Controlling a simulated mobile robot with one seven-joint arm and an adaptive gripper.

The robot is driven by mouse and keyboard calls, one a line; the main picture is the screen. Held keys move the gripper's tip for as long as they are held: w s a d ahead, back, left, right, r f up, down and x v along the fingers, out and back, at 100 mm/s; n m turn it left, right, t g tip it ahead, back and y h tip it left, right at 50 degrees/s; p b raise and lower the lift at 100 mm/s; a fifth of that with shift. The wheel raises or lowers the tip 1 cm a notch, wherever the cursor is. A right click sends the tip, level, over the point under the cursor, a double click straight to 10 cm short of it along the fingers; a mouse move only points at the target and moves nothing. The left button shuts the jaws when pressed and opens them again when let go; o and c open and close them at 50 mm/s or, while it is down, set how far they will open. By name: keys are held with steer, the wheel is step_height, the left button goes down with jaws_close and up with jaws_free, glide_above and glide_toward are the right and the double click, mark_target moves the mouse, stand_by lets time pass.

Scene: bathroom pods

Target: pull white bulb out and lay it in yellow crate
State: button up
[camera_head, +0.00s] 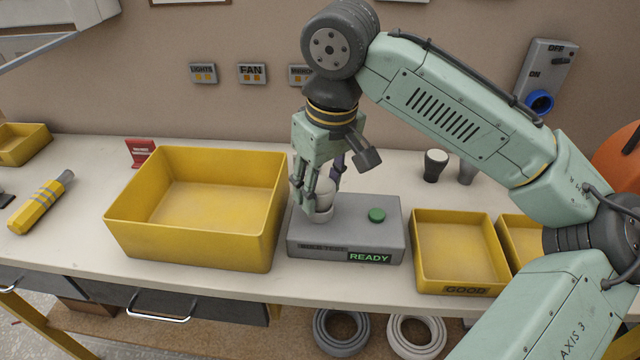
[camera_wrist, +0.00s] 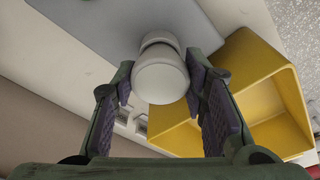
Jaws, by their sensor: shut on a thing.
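The white bulb (camera_head: 325,193) stands upright at the socket on the left part of the grey test box (camera_head: 345,243), which reads READY. My gripper (camera_head: 318,190) reaches down over the box and is shut on the bulb. In the wrist view the bulb (camera_wrist: 160,76) sits between the two finger pads of my gripper (camera_wrist: 162,90). Its lower end meets a pale ring at the socket, and I cannot tell how deep it sits. The large yellow crate (camera_head: 195,210) is empty and stands just left of the box; it also shows in the wrist view (camera_wrist: 255,75).
A green button (camera_head: 377,215) is on the box. A yellow bin marked GOOD (camera_head: 455,290) and another yellow bin (camera_head: 520,250) stand to the right. Two bulbs (camera_head: 436,165) stand behind. A yellow-handled tool (camera_head: 40,205) lies at the left.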

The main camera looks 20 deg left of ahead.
mark_target(320, 185)
steer(key=c, duration=0.5)
steer(key=shift+c, duration=0.2)
steer(key=shift+r+p, duration=0.7)
steer(key=shift+p, duration=0.15)
stand_by(0.6)
steer(key=shift+r+p, duration=1.6)
steer(key=shift+p, duration=0.15)
